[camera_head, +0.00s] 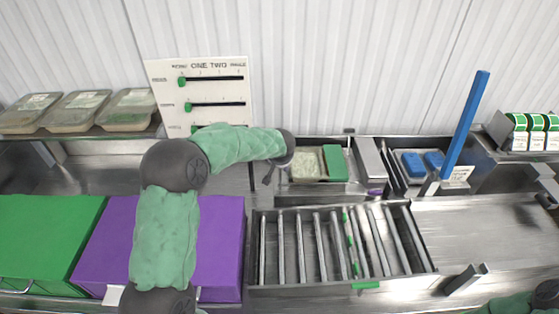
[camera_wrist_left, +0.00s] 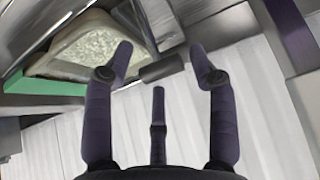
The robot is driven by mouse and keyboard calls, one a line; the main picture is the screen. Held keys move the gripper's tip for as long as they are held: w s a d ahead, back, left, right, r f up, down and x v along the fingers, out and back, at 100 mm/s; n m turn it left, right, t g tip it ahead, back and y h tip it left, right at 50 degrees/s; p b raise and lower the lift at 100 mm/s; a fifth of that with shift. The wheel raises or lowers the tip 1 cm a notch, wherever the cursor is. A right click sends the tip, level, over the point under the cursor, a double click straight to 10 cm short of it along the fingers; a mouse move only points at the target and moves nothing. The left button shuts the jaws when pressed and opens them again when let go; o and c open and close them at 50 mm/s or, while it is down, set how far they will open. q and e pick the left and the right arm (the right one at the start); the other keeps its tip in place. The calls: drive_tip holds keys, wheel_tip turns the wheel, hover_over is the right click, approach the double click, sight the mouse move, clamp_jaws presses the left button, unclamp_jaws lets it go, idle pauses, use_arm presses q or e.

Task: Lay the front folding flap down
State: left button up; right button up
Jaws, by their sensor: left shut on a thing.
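My left gripper (camera_head: 268,176) reaches past the purple box to the left side of the tray bay. In the left wrist view its fingers (camera_wrist_left: 162,66) are closed in on a short dark grey bar (camera_wrist_left: 162,68), which lies between the fingertips. A narrow metal strip (camera_wrist_left: 158,22) runs close to this bar. I cannot tell for sure whether the bar is the front flap's grip. A tray of rice (camera_head: 306,165) sits right of the gripper, with a green block (camera_head: 335,163) beside it.
A rack of metal rods (camera_head: 328,288) lies in front of the rice tray. A purple box (camera_head: 220,245) and a green box (camera_head: 45,235) stand at the left. A blue bar (camera_head: 466,125) stands tilted at the right. The steel counter (camera_head: 470,225) has free room there.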

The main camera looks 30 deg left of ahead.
use_arm(q)
drive_tip(key=shift+s+d+r+b, duration=0.15)
drive_tip(key=shift+s+d+b, duration=0.2)
drive_tip(key=shift+d+b, duration=0.2)
drive_tip(key=shift+c, duration=0.7)
drive_tip(key=shift+s+d+b, duration=0.2)
drive_tip(key=shift+s+b, duration=0.2)
drive_tip(key=shift+s, duration=0.05)
drive_tip(key=c, duration=0.6)
drive_tip(key=shift+s+d+f+b, duration=0.15)
drive_tip(key=shift+s+d+b, duration=0.2)
drive_tip(key=shift+s+b, duration=0.4)
drive_tip(key=shift+s+d+f+b, duration=0.2)
drive_tip(key=shift+s+d+b, duration=0.2)
drive_tip(key=shift+s+b, duration=0.3)
drive_tip(key=shift+s+d+f+b, duration=0.15)
drive_tip(key=shift+s+d+b, duration=0.3)
drive_tip(key=shift+b, duration=0.45)
drive_tip(key=shift+c, duration=0.2)
drive_tip(key=shift+s+d+f+b, duration=0.2)
drive_tip(key=shift+s+f+b, duration=0.1)
drive_tip(key=shift+s+b, duration=0.25)
drive_tip(key=shift+s+d+f+b, duration=0.15)
drive_tip(key=shift+s+f+b, duration=0.15)
drive_tip(key=shift+b, duration=0.35)
drive_tip(key=shift+s, duration=0.1)
